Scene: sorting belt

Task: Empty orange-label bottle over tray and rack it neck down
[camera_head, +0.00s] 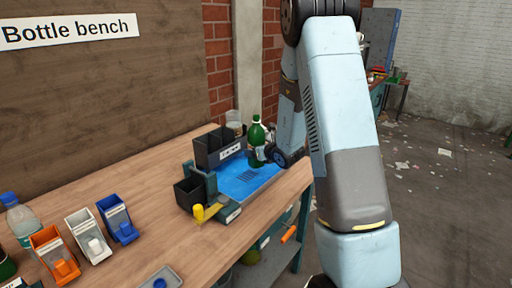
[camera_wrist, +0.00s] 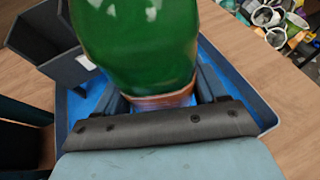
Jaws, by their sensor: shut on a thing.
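My gripper (camera_head: 262,154) reaches in from the right and is shut on the bottle's lower body. In the wrist view the green bottle (camera_wrist: 140,40) fills the top middle, and an orange-brown band (camera_wrist: 165,101), seemingly its label, shows between the fingers. The blue tray (camera_wrist: 240,95) lies below. A black compartment rack (camera_head: 207,152) with a white tag stands at the tray's back left. The bottle's contents cannot be made out.
A small black bin (camera_head: 188,193) and a yellow handle (camera_head: 203,213) are at the tray's left end. Orange, white and blue dispensers (camera_head: 117,222) and a clear blue-capped bottle (camera_head: 22,222) stand further left. A clear cup (camera_head: 234,124) is behind the rack.

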